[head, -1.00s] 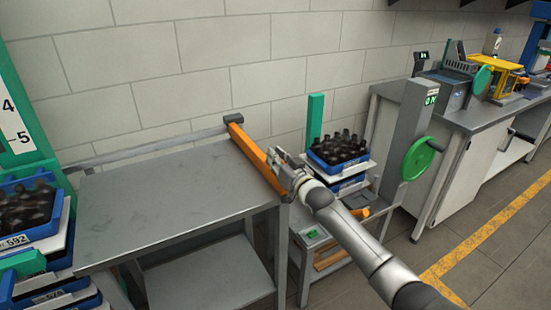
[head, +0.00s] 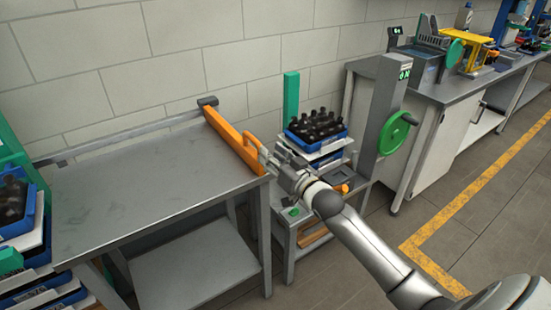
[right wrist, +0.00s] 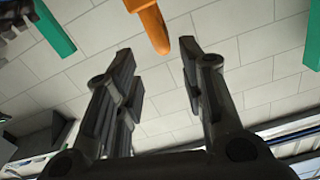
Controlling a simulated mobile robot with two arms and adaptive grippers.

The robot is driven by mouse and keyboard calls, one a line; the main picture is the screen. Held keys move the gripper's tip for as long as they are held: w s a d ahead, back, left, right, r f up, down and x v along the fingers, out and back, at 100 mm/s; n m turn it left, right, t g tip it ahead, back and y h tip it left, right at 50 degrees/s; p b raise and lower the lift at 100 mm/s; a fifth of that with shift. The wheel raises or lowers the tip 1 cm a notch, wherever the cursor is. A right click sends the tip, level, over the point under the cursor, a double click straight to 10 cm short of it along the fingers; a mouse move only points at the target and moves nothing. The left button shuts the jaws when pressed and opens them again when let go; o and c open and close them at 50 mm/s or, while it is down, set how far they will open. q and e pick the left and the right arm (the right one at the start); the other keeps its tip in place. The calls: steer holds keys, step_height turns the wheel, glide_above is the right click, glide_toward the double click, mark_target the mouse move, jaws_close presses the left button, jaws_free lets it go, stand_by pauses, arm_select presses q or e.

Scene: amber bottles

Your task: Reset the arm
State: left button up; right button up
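My right arm comes in from the lower right in the head view. Its gripper (head: 272,160) is beside the right end of the grey metal table, close to the orange bar and its handle (head: 251,141). In the right wrist view the gripper's two fingers (right wrist: 160,90) stand wide apart with nothing between them. An orange rounded end (right wrist: 152,25) shows beyond the fingertips, apart from them. My left gripper is not in view.
The grey table (head: 130,190) has a bare top. A blue crate of dark bottles (head: 318,128) stands behind my right gripper, near a green post (head: 291,100). A green handwheel (head: 394,133) is right of it. Another bottle crate (head: 15,215) is at far left.

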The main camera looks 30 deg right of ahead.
steer(key=shift+s, duration=0.6)
